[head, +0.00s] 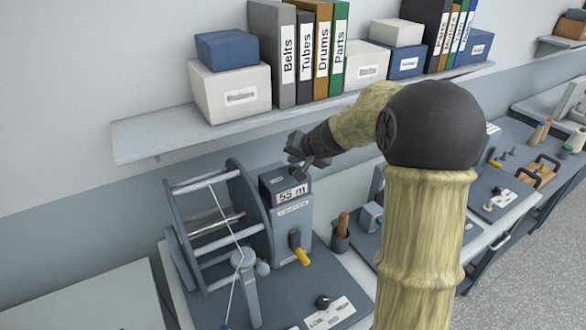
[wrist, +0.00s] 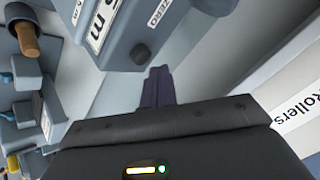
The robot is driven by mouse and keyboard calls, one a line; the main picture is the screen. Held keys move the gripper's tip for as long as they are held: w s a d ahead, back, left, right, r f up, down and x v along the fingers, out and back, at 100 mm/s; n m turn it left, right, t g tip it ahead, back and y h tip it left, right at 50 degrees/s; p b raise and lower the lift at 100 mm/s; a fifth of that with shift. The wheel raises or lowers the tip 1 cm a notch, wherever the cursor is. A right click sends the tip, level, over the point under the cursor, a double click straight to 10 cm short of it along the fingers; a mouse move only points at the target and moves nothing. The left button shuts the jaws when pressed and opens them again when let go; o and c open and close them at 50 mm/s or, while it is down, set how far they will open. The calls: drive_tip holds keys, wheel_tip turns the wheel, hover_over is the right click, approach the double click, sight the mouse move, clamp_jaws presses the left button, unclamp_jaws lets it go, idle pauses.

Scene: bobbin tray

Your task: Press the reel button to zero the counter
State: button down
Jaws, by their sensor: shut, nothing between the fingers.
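The reel counter (head: 290,222) is a grey-blue box beside the winding reel (head: 215,225), with a display (head: 292,191) reading 55 m. My gripper (head: 301,170) is shut and empty, close to the top of the counter in the head view. In the wrist view, my shut fingers (wrist: 158,85) lie just beside the counter housing (wrist: 120,22). A dark round part (wrist: 215,4) shows near the ZERO lettering, cut by the top edge, and a smaller dark round part (wrist: 140,53) is nearer the fingertips. I cannot tell whether anything is touched. My gripper partly hides the counter's top in the head view.
A wall shelf (head: 150,133) with boxes and binders (head: 288,55) is above and behind the counter. A yellow-handled crank (head: 301,253) sticks out of the counter's front. A cup with a wooden-handled tool (head: 341,238) stands to the right. My arm hides part of the bench.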

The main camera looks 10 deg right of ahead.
drive_tip(key=shift+f, duration=0.2)
idle(0.6)
drive_tip(key=shift+f+b, duration=0.25)
drive_tip(key=shift+b, duration=0.45)
drive_tip(key=shift+f+b, duration=0.5)
drive_tip(key=shift+b, duration=0.15)
idle(0.6)
idle(0.3)
drive_tip(key=shift+r+p, duration=0.65)
drive_tip(key=shift+r, duration=0.25)
drive_tip(key=shift+r+p, duration=1.85)
drive_tip(key=shift+r, duration=0.75)
drive_tip(key=shift+f, duration=0.1)
